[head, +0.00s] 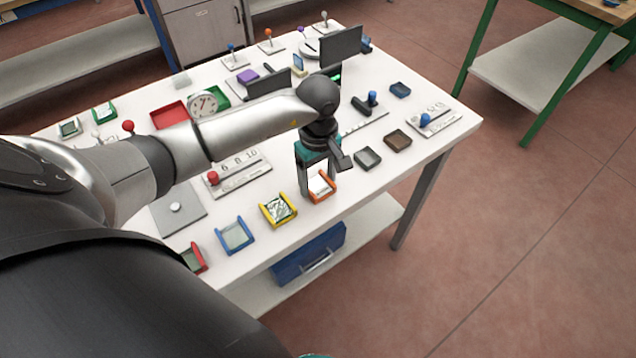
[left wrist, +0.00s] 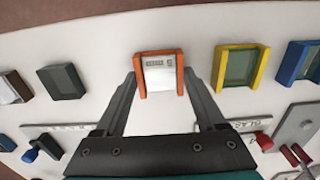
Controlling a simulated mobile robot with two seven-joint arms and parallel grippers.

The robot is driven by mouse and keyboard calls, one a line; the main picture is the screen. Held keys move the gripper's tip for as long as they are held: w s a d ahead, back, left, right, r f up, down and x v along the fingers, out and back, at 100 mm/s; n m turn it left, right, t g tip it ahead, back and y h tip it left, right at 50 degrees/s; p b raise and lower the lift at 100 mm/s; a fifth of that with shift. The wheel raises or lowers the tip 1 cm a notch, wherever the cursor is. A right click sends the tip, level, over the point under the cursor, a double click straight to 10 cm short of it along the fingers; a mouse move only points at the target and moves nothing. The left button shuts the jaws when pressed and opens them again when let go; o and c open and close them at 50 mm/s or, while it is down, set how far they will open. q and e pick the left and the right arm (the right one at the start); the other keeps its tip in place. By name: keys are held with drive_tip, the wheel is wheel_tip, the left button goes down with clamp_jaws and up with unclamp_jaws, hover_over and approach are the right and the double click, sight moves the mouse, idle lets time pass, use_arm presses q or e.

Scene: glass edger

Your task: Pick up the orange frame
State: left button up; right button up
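The orange frame (head: 321,187) sits on the white table near its front edge, with a pale printed sheet inside its three-sided rim. In the left wrist view the orange frame (left wrist: 159,74) lies straight ahead, in line with the gap between my fingers. Whether the fingertips are level with the frame is hard to tell.
A yellow frame (head: 278,210) and a blue frame (head: 235,236) stand left of the orange one. Dark trays (head: 367,158) stand to its right. A sliding scale with a red knob (head: 213,177) lies behind. A blue toolbox (head: 308,255) sits on the lower shelf.

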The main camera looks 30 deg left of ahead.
use_arm(q)
drive_tip(key=c, duration=0.9)
drive_tip(key=shift+r, duration=0.1)
